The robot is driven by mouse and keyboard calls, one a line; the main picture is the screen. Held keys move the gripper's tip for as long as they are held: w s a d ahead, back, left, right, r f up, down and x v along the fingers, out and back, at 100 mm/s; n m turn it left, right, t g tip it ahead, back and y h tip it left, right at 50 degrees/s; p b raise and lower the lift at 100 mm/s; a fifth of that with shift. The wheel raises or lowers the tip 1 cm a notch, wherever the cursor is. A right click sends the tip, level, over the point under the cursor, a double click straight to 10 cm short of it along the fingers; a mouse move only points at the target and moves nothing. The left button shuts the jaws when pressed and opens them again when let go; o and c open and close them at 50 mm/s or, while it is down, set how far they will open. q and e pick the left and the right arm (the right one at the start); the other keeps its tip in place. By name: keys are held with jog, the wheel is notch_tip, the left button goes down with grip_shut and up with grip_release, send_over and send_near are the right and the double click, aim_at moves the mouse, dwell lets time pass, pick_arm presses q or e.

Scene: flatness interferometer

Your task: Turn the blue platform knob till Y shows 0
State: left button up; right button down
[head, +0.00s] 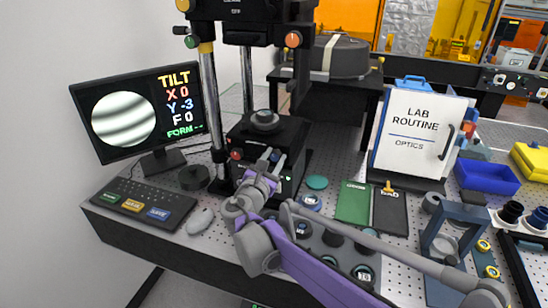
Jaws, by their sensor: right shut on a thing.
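The monitor (138,110) on the left reads TILT, X 0, Y -3, F 0 and FORM with dashes. Its round picture shows curved dark and light bands. The black platform (285,133) stands under the instrument column with a round piece (265,121) on top. A red knob (236,154) shows at its front left. My right gripper (271,157) is at the platform's front face, shut at the spot of the blue platform knob. My left gripper is out of view.
A keyboard (144,203) and mouse (200,221) lie left of the platform. A tray of round pieces (330,240) lies under my right arm. Green and black booklets (354,202) and a LAB ROUTINE board (413,132) are to the right. An orange knob (293,40) is above.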

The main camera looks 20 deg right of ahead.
jog(key=m+p, duration=0.1)
jog(key=m, duration=0.3)
jog(key=shift+m+p, duration=0.85)
jog(key=shift+m, duration=1.15)
jog(key=shift+f, duration=0.1)
jog(key=shift+m, duration=0.3)
jog(key=c, duration=0.5)
grip_release()
jog(key=shift+s, duration=0.1)
jog(key=b+v, duration=0.1)
jog(key=v, duration=0.9)
jog(key=shift+s+a, duration=0.25)
jog(key=shift+s, duration=0.05)
